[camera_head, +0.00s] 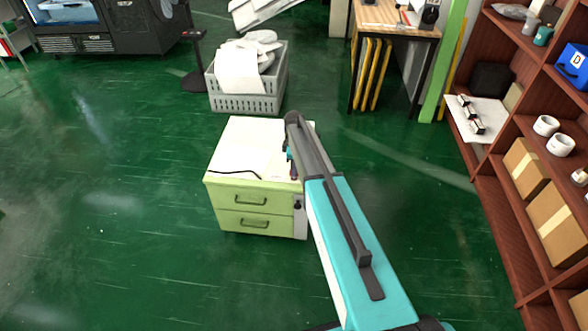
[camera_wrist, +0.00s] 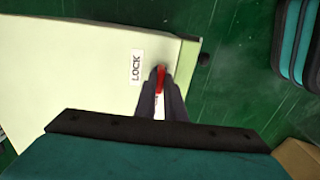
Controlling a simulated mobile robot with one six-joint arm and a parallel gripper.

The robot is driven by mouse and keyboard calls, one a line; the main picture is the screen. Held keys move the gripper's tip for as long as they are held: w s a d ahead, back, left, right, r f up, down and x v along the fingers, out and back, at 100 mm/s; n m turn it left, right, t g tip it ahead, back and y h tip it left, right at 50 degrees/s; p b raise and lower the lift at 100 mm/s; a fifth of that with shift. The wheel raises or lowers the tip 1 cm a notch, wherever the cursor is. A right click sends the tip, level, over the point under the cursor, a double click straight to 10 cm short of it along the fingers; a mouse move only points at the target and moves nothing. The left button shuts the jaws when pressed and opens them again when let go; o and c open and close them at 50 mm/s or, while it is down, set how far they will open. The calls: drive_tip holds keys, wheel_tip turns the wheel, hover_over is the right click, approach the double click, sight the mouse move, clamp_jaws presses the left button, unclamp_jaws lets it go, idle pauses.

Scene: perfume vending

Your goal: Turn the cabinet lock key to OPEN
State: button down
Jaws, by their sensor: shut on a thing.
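The small light-green cabinet (camera_head: 228,198) with two drawers stands on the floor in the head view. In the wrist view its pale surface (camera_wrist: 70,75) bears a white LOCK label (camera_wrist: 137,67). A red key (camera_wrist: 161,78) shows just right of that label, between the fingertips of my gripper (camera_wrist: 160,72). My gripper is shut on the key. Part of another white label (camera_wrist: 159,106) shows between the fingers, its text mostly hidden. The lock's own face is hidden by the fingers. In the head view my arm covers the gripper's fingertips and the key.
A grey crate (camera_head: 246,102) filled with white items stands behind the cabinet. A wooden shelf unit (camera_head: 507,190) with boxes and cups is at the right, and a wooden table (camera_head: 385,17) at the back. The green floor (camera_head: 110,200) left of the cabinet is clear.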

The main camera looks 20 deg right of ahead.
drive_tip(key=c, duration=1.8)
unclamp_jaws()
drive_tip(key=shift+c, duration=0.2)
drive_tip(key=shift+r, duration=0.1)
wheel_tip(320, 180, up, 14)
drive_tip(key=shift+f, duration=0.2)
